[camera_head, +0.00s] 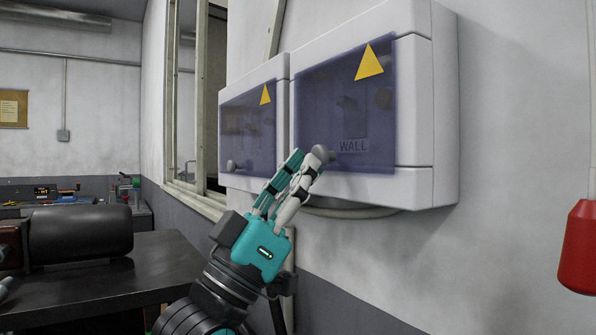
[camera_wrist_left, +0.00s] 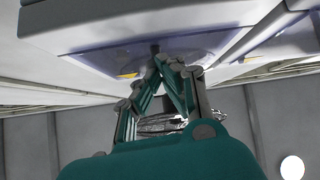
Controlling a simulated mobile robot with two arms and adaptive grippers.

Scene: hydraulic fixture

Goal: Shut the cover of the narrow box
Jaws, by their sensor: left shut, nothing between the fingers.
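The narrow box (camera_head: 283,68) is the left one of two white wall boxes in the head view. Its tinted purple cover (camera_head: 262,135) bears a yellow triangle and appears to lie flat against the front, with a small knob (camera_head: 232,166) at its lower left. My left gripper (camera_head: 307,160) is shut and empty, pointing up at the lower left corner of the wider box's cover, right of the narrow box. The left wrist view shows its closed fingertips (camera_wrist_left: 172,64) close to a tinted cover (camera_wrist_left: 205,45); contact is unclear. My right gripper is not in view.
The wider white box (camera_head: 445,110) has a similar purple cover (camera_head: 375,105) lying against its front. A cable hangs under it. A red cylinder (camera_head: 580,247) hangs at the far right. A dark table (camera_head: 140,275) stands lower left. A window frame (camera_head: 190,195) is beyond the narrow box.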

